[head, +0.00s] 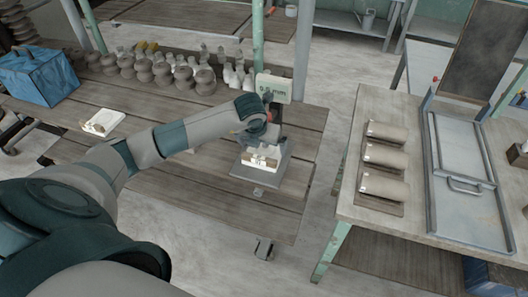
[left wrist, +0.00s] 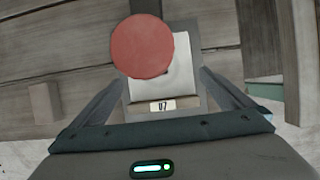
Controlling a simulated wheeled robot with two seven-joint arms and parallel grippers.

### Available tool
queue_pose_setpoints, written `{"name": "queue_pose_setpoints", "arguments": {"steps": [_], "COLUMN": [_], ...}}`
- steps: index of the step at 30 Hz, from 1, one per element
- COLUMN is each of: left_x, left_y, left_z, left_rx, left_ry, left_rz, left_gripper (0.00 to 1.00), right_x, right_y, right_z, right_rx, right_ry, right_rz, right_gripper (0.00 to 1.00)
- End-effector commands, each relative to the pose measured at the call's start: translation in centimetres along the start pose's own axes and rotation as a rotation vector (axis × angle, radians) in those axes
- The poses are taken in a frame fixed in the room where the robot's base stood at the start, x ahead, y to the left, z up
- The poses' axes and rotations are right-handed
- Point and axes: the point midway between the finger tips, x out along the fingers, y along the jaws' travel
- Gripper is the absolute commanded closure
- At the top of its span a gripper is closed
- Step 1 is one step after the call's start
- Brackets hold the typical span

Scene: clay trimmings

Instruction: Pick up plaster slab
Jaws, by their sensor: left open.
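A pale slab with a white label on its front edge (head: 260,161) sits on the grey plate of the scale (head: 257,177). The pale slab (left wrist: 184,80) also shows between my fingers in the left wrist view, with a tag reading about "U7". A red round disc (left wrist: 142,46) covers part of it there; I cannot tell whether it touches the slab. My left gripper (head: 264,136) is above the scale, close over the slab; it is open in the left wrist view (left wrist: 161,77), its fingers on either side. A second pale slab (head: 102,121) lies on the table at the left.
The scale's display head (head: 272,87) stands close behind my left gripper. Several clay pieces (head: 180,72) line the table's back, with a blue box (head: 40,76) at the left. Rolled grey pieces (head: 385,159) and a metal tray (head: 470,213) are on the right table. Bare planks surround the scale.

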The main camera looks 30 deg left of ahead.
Motion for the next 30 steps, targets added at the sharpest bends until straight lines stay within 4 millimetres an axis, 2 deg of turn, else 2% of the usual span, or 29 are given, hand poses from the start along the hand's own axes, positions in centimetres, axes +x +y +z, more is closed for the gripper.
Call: {"name": "queue_pose_setpoints", "arguments": {"steps": [3, 9, 25, 30], "left_x": [1.0, 3.1, 3.4, 3.4], "left_y": [0.1, 0.1, 0.1, 0.1], "left_z": [0.1, 0.1, 0.1, 0.1], "left_rx": [-0.001, 0.0, 0.0, 0.0], "left_ry": [0.002, 0.0, -0.001, -0.001], "left_rz": [0.0, 0.0, -0.001, 0.0], "left_gripper": [0.0, 0.0, 0.0, 0.4], "right_x": [-1.5, -1.9, -1.8, -1.8], "right_y": [0.0, 0.0, 0.1, 0.2], "right_z": [-0.1, -0.2, -0.1, -0.1], "right_rx": [0.0, 0.0, -0.001, -0.002], "right_ry": [0.0, 0.0, -0.001, -0.001], "right_rz": [0.0, -0.001, 0.001, 0.002], "right_gripper": [1.0, 1.0, 1.0, 1.0]}}
